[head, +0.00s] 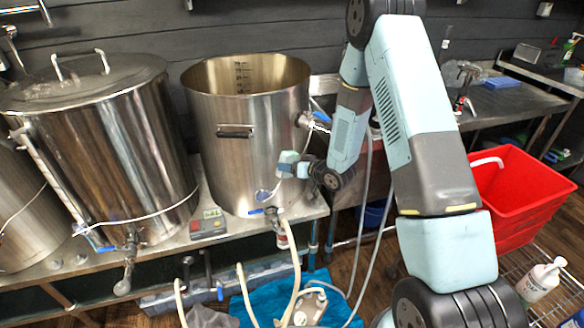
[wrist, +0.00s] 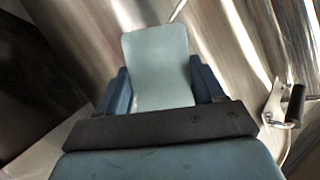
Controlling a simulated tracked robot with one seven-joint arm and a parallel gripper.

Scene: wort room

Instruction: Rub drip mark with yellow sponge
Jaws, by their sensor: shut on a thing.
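My gripper (head: 284,165) is at the right front side of the open steel kettle (head: 228,150), close to its wall. I cannot tell whether it touches the wall. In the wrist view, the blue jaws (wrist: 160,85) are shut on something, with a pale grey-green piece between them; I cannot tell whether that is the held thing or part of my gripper. No yellow sponge can be made out in either view. The kettle's shiny wall (wrist: 225,45) fills the upper right of the wrist view. I cannot make out a drip mark on it.
A lidded steel kettle (head: 110,150) stands to the left. A valve with a hose (head: 284,232) hangs below my gripper, and a handle (wrist: 288,105) sticks out at the right in the wrist view. A red bin (head: 525,190) is at the right. Hoses (head: 290,285) cross the floor.

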